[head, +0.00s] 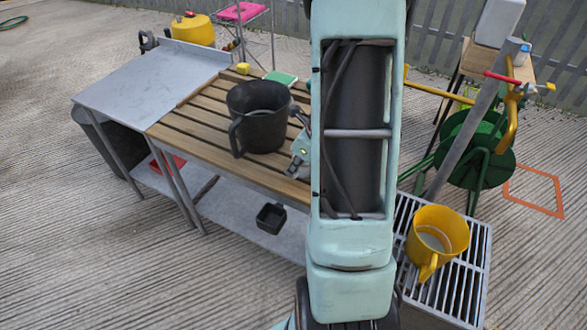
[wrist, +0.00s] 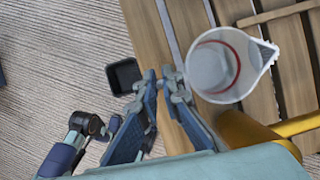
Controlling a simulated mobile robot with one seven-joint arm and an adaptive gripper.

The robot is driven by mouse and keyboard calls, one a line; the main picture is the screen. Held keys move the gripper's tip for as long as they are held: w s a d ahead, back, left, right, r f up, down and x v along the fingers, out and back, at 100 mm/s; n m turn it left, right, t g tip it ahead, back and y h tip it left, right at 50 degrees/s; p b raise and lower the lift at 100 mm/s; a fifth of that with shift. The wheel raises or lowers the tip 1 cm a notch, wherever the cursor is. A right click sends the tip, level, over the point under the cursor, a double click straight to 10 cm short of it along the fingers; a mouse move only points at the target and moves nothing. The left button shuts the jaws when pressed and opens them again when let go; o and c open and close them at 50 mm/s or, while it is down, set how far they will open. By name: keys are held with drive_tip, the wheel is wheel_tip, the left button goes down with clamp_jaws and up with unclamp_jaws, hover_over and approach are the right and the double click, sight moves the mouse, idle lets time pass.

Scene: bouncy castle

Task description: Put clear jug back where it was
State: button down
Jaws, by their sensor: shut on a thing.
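The clear jug (wrist: 222,66) shows in the wrist view, seen from above, with a red ring inside and its spout to the right. It is over the slatted wooden table (head: 190,112); I cannot tell whether it touches the slats. My gripper (wrist: 160,80) is at the jug's left side, its fingers shut at the handle side, though the handle itself is mostly hidden between them. In the head view my arm hides the jug, and only part of my gripper (head: 301,150) shows at the arm's left edge.
A black jug (head: 258,120) stands on the slats left of my gripper. A green block (head: 281,78) and a yellow block (head: 243,68) lie at the table's back. A small black tub (head: 271,218) sits on the lower shelf. A yellow jug (head: 437,232) stands on a grate at right.

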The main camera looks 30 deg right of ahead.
drive_tip(key=shift+f, duration=0.1)
drive_tip(key=c, duration=2.1)
unclamp_jaws()
drive_tip(key=shift+r, duration=0.25)
drive_tip(key=p+v, duration=0.3)
drive_tip(key=v, duration=0.8)
drive_tip(key=shift+s+r, duration=0.2)
drive_tip(key=shift+r, duration=0.15)
